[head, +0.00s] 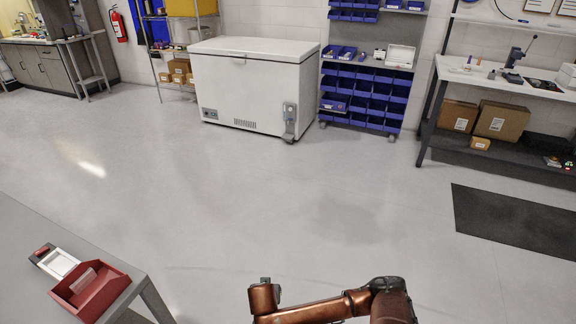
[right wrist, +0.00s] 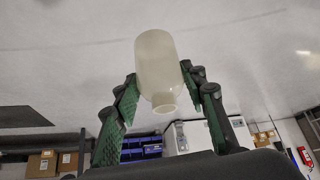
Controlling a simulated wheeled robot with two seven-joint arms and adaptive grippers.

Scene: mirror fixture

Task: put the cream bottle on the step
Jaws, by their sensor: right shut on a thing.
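The cream bottle (right wrist: 157,62) is in the right wrist view, a pale, smooth cylinder with a short neck pointing toward the bottom of the picture. My right gripper (right wrist: 160,82) has its green-padded fingers on either side of the bottle and is shut on it. The bottle is held clear, with floor behind it. In the head view a copper-coloured arm of mine crosses the bottom, but neither gripper nor the bottle shows there. My left gripper is in neither view. I cannot make out a step in either view.
A grey table (head: 88,238) with a red bin (head: 92,302) stands at the lower left. A white chest freezer (head: 250,85), a rack of blue bins (head: 362,92) and a workbench (head: 520,82) line the back. A dark mat (head: 515,225) lies at right. The middle floor is clear.

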